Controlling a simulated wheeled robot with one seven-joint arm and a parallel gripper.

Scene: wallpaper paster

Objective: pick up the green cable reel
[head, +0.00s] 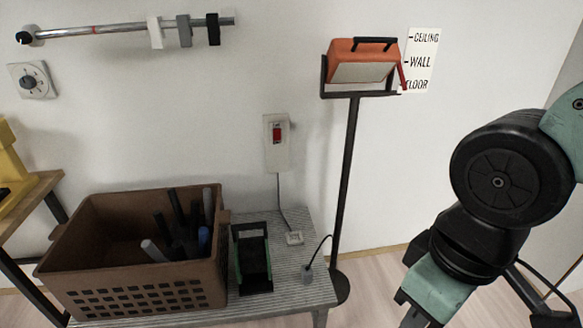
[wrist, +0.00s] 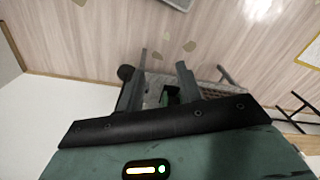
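The green cable reel (head: 252,258) stands on the grey ribbed bench (head: 285,225), just right of the brown crate. It looks mostly black with green side edges. A small green and black patch between my fingers in the wrist view (wrist: 172,96) appears to be the reel, partly hidden by my gripper. My gripper (wrist: 163,60) has its two fingers apart, with no object visibly held. In the head view my arm hangs at the right, away from the reel, and the fingertips are not clearly shown.
The brown crate (head: 140,285) holds several dark and grey rods. A grey socket (head: 294,238) and a dark plug (head: 308,273) with a cord lie on the bench's right part. A black lamp stand (head: 346,190) with an orange lamp (head: 361,62) rises behind. Floor shows right of it.

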